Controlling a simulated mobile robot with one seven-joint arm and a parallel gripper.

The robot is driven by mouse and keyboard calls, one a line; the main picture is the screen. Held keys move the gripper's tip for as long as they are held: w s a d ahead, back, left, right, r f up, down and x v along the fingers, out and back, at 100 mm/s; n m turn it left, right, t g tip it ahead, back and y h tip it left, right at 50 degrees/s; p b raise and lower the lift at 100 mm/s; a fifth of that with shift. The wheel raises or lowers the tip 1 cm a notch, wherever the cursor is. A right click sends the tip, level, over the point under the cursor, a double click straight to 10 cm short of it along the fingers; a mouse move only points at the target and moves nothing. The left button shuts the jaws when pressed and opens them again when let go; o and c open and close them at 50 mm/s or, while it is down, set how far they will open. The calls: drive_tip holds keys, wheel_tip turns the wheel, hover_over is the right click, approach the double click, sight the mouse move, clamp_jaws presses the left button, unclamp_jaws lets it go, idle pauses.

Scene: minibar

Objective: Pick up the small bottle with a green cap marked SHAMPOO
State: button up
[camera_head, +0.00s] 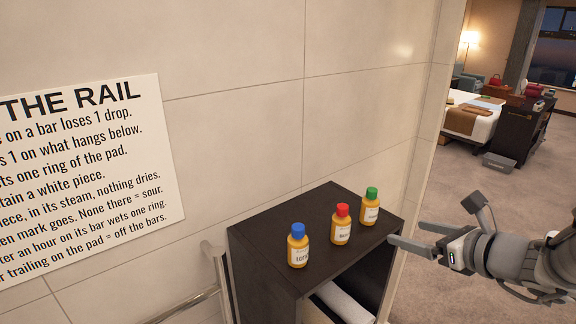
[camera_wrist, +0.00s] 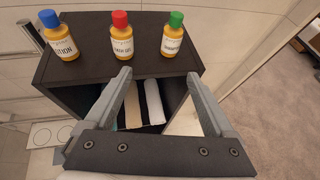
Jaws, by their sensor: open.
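The small yellow bottle with a green cap (camera_head: 370,207) stands upright at the right end of a row on the dark cabinet top (camera_head: 336,262). It also shows in the wrist view (camera_wrist: 173,36), where its white label is too small to read surely. My gripper (camera_head: 404,234) is open and empty, in front of the cabinet and to the right of the bottle in the head view. In the wrist view the fingertips (camera_wrist: 160,74) are spread apart, below the bottle in the picture and not touching it.
A red-capped bottle (camera_head: 341,224) and a blue-capped bottle (camera_head: 298,246) stand to the left on the same top. Rolled towels (camera_wrist: 153,101) lie in the open shelf below. A tiled wall with a sign (camera_head: 85,180) rises behind. A metal rail (camera_head: 190,305) is left of the cabinet.

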drive_tip(key=m, duration=0.1)
approach(375, 210)
drive_tip(key=shift+t+h, duration=0.3)
drive_tip(key=x, duration=0.7)
drive_tip(key=shift+a+f, duration=0.2)
drive_tip(key=shift+f, duration=0.2)
drive_tip(key=shift+p+x, duration=0.75)
drive_tip(key=shift+x, duration=1.9)
drive_tip(key=shift+r, duration=0.15)
clamp_jaws()
